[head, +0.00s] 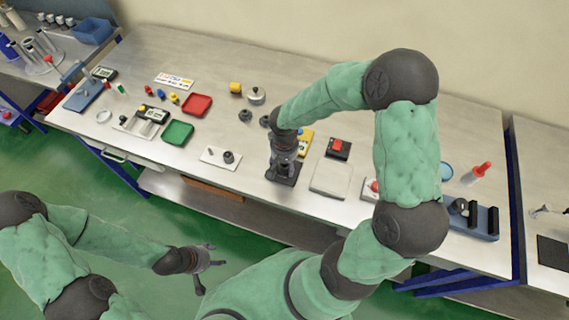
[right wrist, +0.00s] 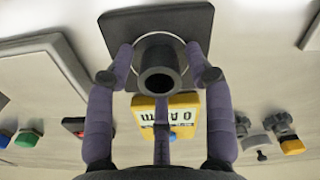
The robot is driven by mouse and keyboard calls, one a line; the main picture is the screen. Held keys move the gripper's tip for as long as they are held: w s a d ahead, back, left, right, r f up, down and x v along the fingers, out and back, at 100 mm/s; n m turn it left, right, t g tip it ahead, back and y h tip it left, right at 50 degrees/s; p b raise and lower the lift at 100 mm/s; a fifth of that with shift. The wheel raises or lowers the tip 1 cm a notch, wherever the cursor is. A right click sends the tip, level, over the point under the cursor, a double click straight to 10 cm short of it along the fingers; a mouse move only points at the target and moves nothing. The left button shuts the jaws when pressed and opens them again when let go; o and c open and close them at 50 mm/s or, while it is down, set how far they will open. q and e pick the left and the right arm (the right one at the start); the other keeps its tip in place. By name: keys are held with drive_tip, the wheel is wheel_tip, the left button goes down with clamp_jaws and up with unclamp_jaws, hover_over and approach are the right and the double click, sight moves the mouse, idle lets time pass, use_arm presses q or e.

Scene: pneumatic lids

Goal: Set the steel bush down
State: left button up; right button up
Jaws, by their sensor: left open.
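In the right wrist view a bright steel ring, which I take for the steel bush (right wrist: 158,34), surrounds a dark hollow post (right wrist: 158,62). Both are over a dark square plate (right wrist: 195,20). The fingertips of my right gripper (right wrist: 160,62) lie against the ring from both sides. Whether the ring rests on the plate is not clear. In the head view my right gripper (head: 284,165) points down over the dark plate (head: 288,180) and hides the bush. My left gripper (head: 204,262) is open and empty, in front of the bench.
A yellow meter (head: 305,143) stands close behind the right gripper. A pale flat box (head: 331,180) lies just right of it. A white plate with dark pegs (head: 212,158) is to its left. Green (head: 178,133) and red (head: 197,105) trays lie further left. My right arm covers part of the bench.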

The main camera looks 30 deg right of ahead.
drive_tip(key=shift+r, duration=0.1)
drive_tip(key=shift+r, duration=0.15)
wheel_tip(320, 180, up, 12)
drive_tip(key=p, duration=0.2)
idle(0.4)
